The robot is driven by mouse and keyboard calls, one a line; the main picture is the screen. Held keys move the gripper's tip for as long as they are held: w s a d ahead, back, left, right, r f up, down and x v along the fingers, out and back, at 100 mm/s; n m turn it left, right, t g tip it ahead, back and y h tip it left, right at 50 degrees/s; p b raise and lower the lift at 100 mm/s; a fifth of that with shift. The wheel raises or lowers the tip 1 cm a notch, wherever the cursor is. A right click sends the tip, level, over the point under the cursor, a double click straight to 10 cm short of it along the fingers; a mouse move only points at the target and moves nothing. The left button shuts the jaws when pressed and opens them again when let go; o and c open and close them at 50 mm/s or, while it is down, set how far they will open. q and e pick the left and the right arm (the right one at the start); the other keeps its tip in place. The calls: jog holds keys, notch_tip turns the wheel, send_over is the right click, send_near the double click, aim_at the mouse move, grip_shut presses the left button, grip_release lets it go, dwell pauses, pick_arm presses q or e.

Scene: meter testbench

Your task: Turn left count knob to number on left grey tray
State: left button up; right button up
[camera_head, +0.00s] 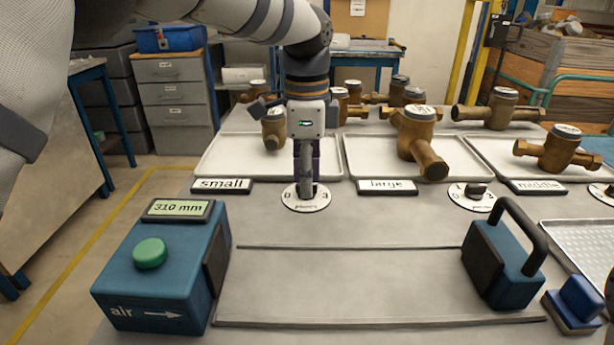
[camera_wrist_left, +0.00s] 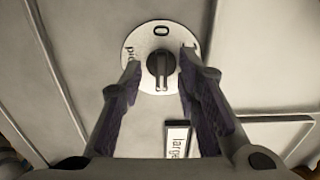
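The left count knob (camera_wrist_left: 160,66) is a dark knob on a round white dial (camera_head: 305,198), between the "small" label (camera_head: 222,185) and the "large" label (camera_head: 387,187). The head view shows a 0 and a 3 on the dial. My left gripper (camera_head: 306,190) points straight down over it. In the left wrist view its fingers (camera_wrist_left: 160,75) are apart, one on each side of the knob, with gaps visible. The left tray (camera_head: 215,160) stands behind; a brass meter (camera_head: 274,128) shows on it, and my gripper hides part of it. My right gripper is out of view.
A second dial (camera_head: 474,196) sits to the right. The middle tray (camera_head: 375,165) and right tray (camera_head: 487,150) hold brass meters. A blue clamp block with a green button (camera_head: 150,253) and a blue handled block (camera_head: 503,262) flank the clear bench centre.

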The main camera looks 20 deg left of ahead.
pick_arm(q)
jog(key=shift+f, duration=0.25)
jog(key=shift+w, duration=0.1)
grip_shut()
